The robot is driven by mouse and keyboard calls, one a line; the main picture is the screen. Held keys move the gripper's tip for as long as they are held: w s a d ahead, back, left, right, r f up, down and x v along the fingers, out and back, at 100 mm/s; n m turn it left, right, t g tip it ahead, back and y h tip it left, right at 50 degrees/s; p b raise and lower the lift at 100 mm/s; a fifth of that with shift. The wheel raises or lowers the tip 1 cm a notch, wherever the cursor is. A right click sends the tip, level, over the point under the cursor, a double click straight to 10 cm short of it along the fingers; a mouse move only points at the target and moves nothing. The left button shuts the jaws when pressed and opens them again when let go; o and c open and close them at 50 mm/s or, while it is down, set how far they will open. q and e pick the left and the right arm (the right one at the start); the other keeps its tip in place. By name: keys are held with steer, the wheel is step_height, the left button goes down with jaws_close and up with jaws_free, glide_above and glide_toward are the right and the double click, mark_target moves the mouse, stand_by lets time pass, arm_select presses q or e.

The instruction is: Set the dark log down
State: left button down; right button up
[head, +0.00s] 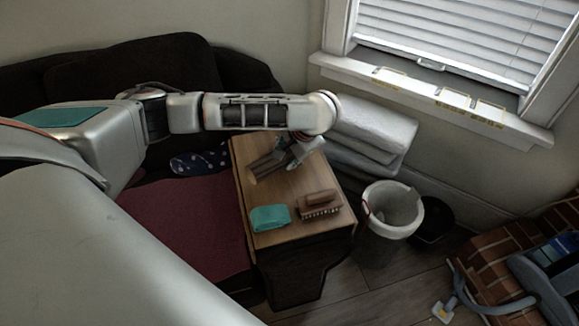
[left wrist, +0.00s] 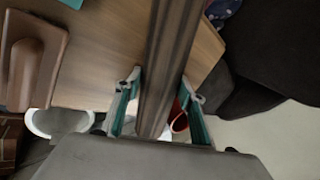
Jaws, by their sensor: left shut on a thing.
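The dark log (head: 267,167) is held in my left gripper (head: 290,155), over the far part of a small wooden table (head: 284,221). In the left wrist view, the log (left wrist: 170,45) runs lengthwise between the two teal-padded fingers of the left gripper (left wrist: 160,98), which are shut on it. The table top (left wrist: 100,70) lies behind it there. I cannot tell whether the log touches the table. My right gripper is in neither view.
A teal cloth (head: 270,218) and a brown brush (head: 320,205) occupy the table's near end. White folded towels (head: 372,130) and a white bin (head: 388,235) stand to the right. A dark sofa (head: 130,75) is behind. Bare wood shows between log and cloth.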

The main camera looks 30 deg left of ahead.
mark_target(286, 165)
arm_select(q)
steer(key=shift+f, duration=0.4)
step_height(286, 165, down, 3)
steer(key=shift+s+b, duration=0.1)
steer(key=shift+b, duration=0.9)
steer(key=shift+f, duration=0.15)
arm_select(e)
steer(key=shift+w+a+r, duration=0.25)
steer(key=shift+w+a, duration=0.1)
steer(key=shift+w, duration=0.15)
arm_select(q)
steer(key=c, duration=1.4)
jaws_free()
steer(key=shift+f, duration=0.1)
steer(key=shift+c, duration=0.2)
steer(key=shift+o, duration=0.9)
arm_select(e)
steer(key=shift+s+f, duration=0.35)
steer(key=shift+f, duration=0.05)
